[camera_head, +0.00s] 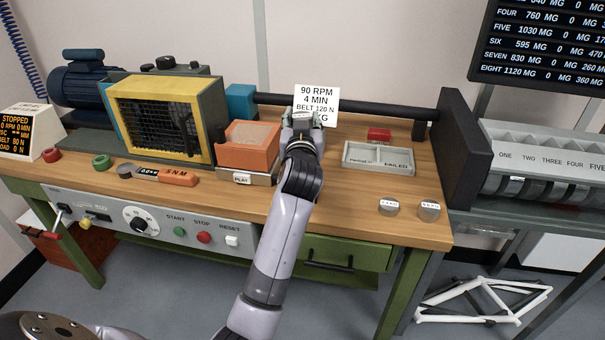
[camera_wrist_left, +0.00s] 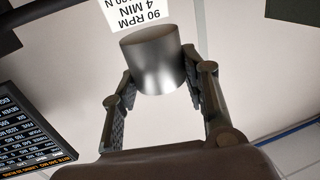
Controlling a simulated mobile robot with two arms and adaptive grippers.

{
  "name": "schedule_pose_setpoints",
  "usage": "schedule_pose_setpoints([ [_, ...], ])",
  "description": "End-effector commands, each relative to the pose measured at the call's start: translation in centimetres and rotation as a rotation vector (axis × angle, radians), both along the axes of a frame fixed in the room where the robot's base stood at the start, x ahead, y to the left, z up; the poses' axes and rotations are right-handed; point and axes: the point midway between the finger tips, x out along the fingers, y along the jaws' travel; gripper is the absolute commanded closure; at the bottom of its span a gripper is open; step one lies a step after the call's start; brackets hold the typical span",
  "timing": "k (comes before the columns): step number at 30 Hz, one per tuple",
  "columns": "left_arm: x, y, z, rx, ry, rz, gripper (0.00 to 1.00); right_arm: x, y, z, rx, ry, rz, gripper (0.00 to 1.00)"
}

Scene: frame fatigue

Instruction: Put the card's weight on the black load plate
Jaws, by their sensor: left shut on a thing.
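My left gripper (camera_head: 301,119) is over the back middle of the bench, in front of the white card (camera_head: 317,97). The card reads 90 RPM, 4 MIN, BELT 120 N; its last line ends in KG, with the number hidden by the gripper. In the left wrist view the gripper (camera_wrist_left: 155,85) is shut on a plain silver cylindrical weight (camera_wrist_left: 153,60), with the card (camera_wrist_left: 140,14) behind. Two other silver weights (camera_head: 389,207) (camera_head: 429,210) stand at the bench's front right. I cannot make out the black load plate. My right gripper is out of view.
A yellow-framed guard (camera_head: 160,118) and an orange box (camera_head: 249,145) stand left of my arm. A black bar (camera_head: 350,109) runs along the back to a dark upright (camera_head: 464,145).

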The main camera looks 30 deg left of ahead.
Motion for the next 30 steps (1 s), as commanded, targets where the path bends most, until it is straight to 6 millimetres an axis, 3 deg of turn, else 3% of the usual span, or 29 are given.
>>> schedule_pose_setpoints([
  [6,0.0,0.0,-5.2,0.005,-0.003,-0.001,1.00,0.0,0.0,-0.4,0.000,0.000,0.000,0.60],
  [12,0.0,-0.1,-8.8,0.003,-0.008,-0.003,1.00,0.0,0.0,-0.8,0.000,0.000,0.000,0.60],
  [30,0.0,-0.1,-14.2,0.004,-0.009,-0.003,1.00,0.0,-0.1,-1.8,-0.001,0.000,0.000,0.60],
])
